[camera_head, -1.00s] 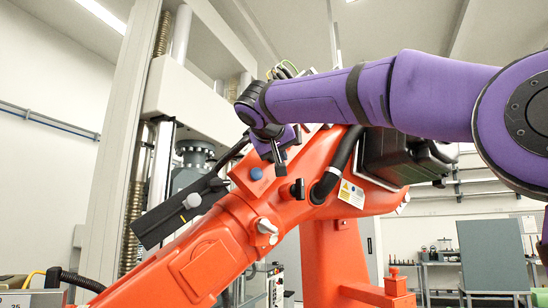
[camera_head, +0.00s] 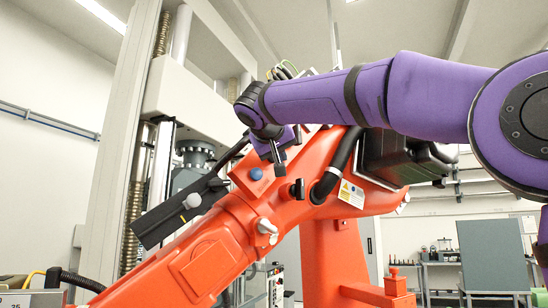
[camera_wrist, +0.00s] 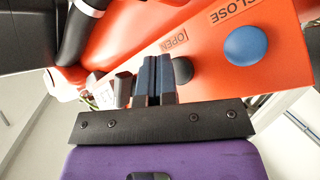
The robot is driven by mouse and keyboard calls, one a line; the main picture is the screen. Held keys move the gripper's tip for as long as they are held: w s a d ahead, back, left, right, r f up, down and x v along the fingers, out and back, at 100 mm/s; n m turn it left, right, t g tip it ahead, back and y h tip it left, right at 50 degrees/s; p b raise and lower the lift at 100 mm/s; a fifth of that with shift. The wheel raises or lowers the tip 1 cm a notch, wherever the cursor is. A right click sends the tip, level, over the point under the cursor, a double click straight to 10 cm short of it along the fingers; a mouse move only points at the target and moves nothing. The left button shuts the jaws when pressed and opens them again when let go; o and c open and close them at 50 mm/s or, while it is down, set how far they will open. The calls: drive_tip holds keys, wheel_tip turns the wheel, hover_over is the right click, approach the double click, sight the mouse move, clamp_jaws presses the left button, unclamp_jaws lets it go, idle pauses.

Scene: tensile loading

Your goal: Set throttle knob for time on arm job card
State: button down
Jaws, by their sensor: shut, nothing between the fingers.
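An orange machine arm (camera_head: 215,235) carries a panel. In the wrist view the panel (camera_wrist: 272,75) reads OPEN beside a dark button (camera_wrist: 183,71) and CLOSE beside a blue button (camera_wrist: 245,46). The blue button also shows in the head view (camera_head: 256,173). A black knob (camera_head: 298,188) stands to its right. A pale round knob (camera_head: 192,201) sits on a dark slanted bar. I cannot tell which is the throttle knob. My gripper (camera_head: 279,169) is shut and empty in front of the panel; its fingers (camera_wrist: 152,72) point at it.
A tall press frame (camera_head: 118,130) stands behind the orange arm. A thick black hose (camera_head: 335,165) and a dark box (camera_head: 395,155) lie close right of my gripper. A bench (camera_head: 440,268) and a grey panel (camera_head: 492,255) stand at the back right.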

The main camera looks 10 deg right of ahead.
drive_tip(key=shift+w, duration=0.3)
drive_tip(key=shift+w+a, duration=0.2)
drive_tip(key=shift+w, duration=0.25)
idle(0.8)
idle(1.9)
drive_tip(key=shift+s+d, duration=0.25)
drive_tip(key=shift+s, duration=0.65)
drive_tip(key=shift+s+d, duration=0.2)
drive_tip(key=shift+s, duration=0.6)
drive_tip(key=shift+s+d, duration=0.2)
drive_tip(key=shift+s, duration=0.6)
drive_tip(key=shift+s+d, duration=0.2)
drive_tip(key=shift+s, duration=0.6)
